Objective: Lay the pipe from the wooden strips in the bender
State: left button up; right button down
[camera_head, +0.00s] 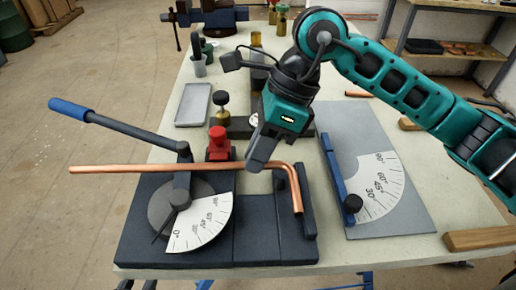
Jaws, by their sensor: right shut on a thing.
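The copper pipe (130,169) is long, with one bend near its right end, where a short leg points toward the front. My right gripper (262,162) is shut on the pipe just left of this bend. The pipe lies across the bender (255,240), a dark base with a round former, a white angle scale (205,225) and a lever with a blue handle (72,110). The pipe's left part sticks out past the base; I cannot tell whether it rests in the former or hovers above. Wooden strips (480,238) lie at the right, with no pipe on them. My left gripper is out of view.
A grey plate with an angle scale (385,185) and a blue bar (340,172) lies right of the bender. A red block (218,143), a grey tray (193,104) and a vise (210,15) stand farther back.

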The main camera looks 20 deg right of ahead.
jog(key=shift+f+b, duration=0.7)
jog(key=shift+f, duration=0.25)
jog(key=shift+f+b, duration=0.25)
jog(key=shift+b, duration=0.3)
jog(key=c, duration=1.1)
grip_release()
jog(key=shift+o, duration=0.2)
